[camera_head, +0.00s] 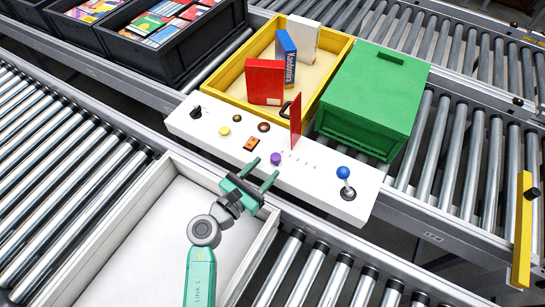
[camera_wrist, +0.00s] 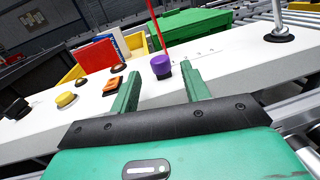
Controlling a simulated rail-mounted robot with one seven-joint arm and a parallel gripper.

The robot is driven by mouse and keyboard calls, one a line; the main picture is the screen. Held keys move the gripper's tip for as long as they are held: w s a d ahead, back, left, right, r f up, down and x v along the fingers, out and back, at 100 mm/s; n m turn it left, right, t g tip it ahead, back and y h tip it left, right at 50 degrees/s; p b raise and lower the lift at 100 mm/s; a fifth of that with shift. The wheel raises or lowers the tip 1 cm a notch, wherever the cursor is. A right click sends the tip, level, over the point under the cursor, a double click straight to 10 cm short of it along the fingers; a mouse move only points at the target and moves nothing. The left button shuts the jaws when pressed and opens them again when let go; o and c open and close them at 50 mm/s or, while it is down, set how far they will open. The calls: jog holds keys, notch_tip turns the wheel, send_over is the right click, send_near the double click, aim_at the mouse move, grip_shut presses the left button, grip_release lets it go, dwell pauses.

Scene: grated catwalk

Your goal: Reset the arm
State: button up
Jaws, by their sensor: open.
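My gripper (camera_head: 262,173) is green with two parallel fingers, which stand apart with nothing between them. It is over the front edge of a white control panel (camera_head: 213,131). In the wrist view the open fingers (camera_wrist: 162,88) point toward the panel, with a purple knob (camera_wrist: 161,66) beyond the gap between them. In the head view the purple knob (camera_head: 275,159) is just past the fingertips, and I cannot tell whether they touch it. My green arm (camera_head: 200,275) reaches up from the bottom over a pale tray.
The panel carries a yellow button (camera_head: 224,131), an orange rocker switch (camera_head: 251,143), a black knob (camera_head: 196,112), an upright red plate (camera_head: 296,121) and a blue-topped lever (camera_head: 344,173). Behind stand a yellow bin (camera_head: 238,81) with boxes and a green crate (camera_head: 372,95). Roller conveyors surround them.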

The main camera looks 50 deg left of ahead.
jog(key=shift+s+d, duration=0.1)
jog(key=shift+s, duration=0.95)
jog(key=w+d+r+m+h, duration=0.2)
jog(key=w+d+r+m, duration=0.3)
jog(key=r+m, duration=0.25)
jog(key=w+d+r+m+h, duration=0.1)
jog(key=w+d+r+m, duration=0.4)
jog(key=r+m, duration=0.25)
jog(key=d+r+m+t+h, duration=0.1)
jog(key=d+r+m, duration=0.5)
jog(key=r, duration=0.4)
jog(key=d+r+m+t, duration=0.2)
jog(key=d+r+m, duration=0.45)
jog(key=r, duration=0.35)
jog(key=s+d+r+m+t, duration=0.1)
jog(key=s+d+r+m, duration=0.2)
jog(key=r, duration=0.3)
jog(key=s+d+r+m+t+y, duration=0.1)
jog(key=s+d+r+m+t, duration=0.1)
jog(key=s+d+r+m, duration=0.3)
jog(key=s+d+r+m+t, duration=0.1)
jog(key=s+r+m, duration=0.1)
jog(key=r, duration=0.4)
notch_tip(320, 180, up, 31)
jog(key=y+p, duration=0.1)
jog(key=p, duration=2.9)
jog(key=shift+s+a, duration=0.2)
jog(key=shift+a, duration=0.15)
